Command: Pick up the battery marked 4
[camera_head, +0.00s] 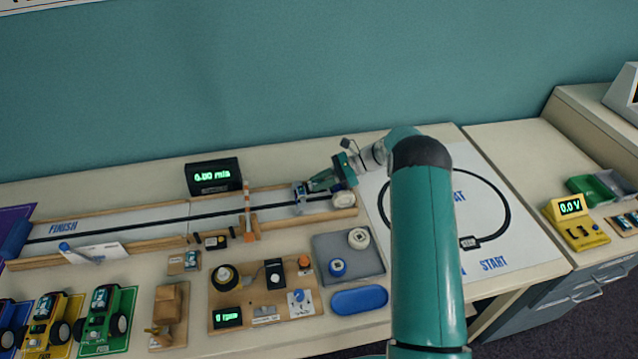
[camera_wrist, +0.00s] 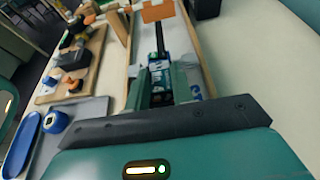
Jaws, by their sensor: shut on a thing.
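My gripper (camera_head: 306,190) is over the right end of the long race track, its fingers pointing left along the lane. It is shut on a small battery-like block (camera_wrist: 161,73) in blue, white and green, which shows between the two fingers in the wrist view. The block sits low at the track; I cannot tell whether it touches the surface. Its number cannot be read, so I cannot confirm a 4. Another small battery-like piece (camera_head: 192,259) lies on a wooden block in front of the track. No number is legible on it.
Wooden rails (camera_head: 270,234) and an orange-topped gate (camera_head: 249,226) border the lane to the left. A grey tray (camera_head: 347,277) with two spools, a blue dish (camera_head: 360,300) and a wooden test board (camera_head: 245,290) stand in front. A yellow meter (camera_head: 573,222) is at right.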

